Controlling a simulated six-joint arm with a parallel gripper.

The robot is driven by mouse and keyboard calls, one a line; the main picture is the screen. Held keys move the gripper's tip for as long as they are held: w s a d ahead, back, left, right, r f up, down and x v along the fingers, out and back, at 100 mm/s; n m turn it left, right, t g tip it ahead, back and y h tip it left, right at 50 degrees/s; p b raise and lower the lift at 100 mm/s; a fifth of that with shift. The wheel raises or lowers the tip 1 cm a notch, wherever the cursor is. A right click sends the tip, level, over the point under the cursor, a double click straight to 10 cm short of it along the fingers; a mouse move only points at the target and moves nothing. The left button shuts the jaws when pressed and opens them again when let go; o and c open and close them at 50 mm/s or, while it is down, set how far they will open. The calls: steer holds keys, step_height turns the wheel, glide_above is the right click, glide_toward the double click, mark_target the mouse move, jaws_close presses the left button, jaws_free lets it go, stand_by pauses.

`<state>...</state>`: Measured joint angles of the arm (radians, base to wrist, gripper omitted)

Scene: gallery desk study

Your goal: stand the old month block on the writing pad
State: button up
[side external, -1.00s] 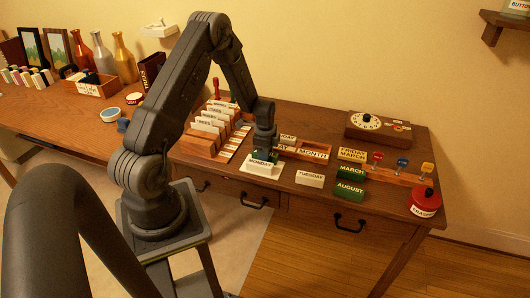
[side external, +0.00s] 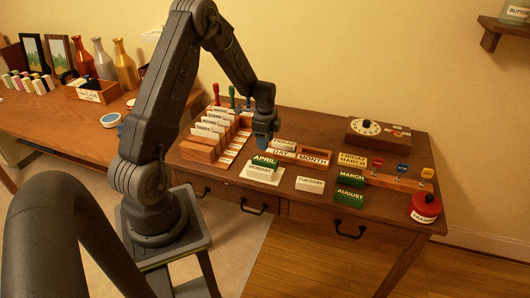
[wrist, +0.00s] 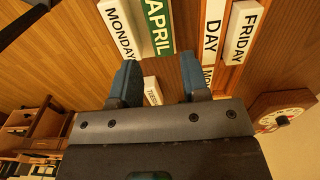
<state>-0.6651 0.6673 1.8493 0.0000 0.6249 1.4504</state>
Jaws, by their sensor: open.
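The green APRIL block (side external: 265,161) stands upright behind the white MONDAY block (side external: 259,169), on the pale writing pad (side external: 262,179). Both blocks also show side by side in the wrist view, APRIL (wrist: 158,25) to the right of MONDAY (wrist: 117,28). My gripper (side external: 264,143) is open and empty just above APRIL, with its blue fingertips (wrist: 156,75) apart in the wrist view. The wooden holder (side external: 325,163) has DAY and MONTH labels. A white FRIDAY block (wrist: 242,30) sits in its DAY part; the MONTH part looks empty.
A white TUESDAY block (side external: 310,184) and green MARCH (side external: 350,178) and AUGUST (side external: 350,195) blocks stand at the right. A card rack (side external: 205,145) is close on the left. A yellow FRIDAY MARCH sign (side external: 352,159) and a dial box (side external: 378,133) stand behind.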

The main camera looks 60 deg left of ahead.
steer(key=s+d+r+n+t+y, duration=0.1)
steer(key=s+d+r+n+t, duration=0.25)
steer(key=d+r, duration=1.45)
steer(key=s+d+r+n+t, duration=0.1)
steer(key=s+d+r+n, duration=0.1)
steer(key=s, duration=0.4)
steer(key=s+d+r+n+t+h, duration=0.1)
steer(key=s+d+r+n, duration=0.2)
steer(key=s+d+r, duration=0.2)
steer(key=s+d, duration=0.2)
steer(key=shift+d+r, duration=0.15)
steer(key=shift+d, duration=0.15)
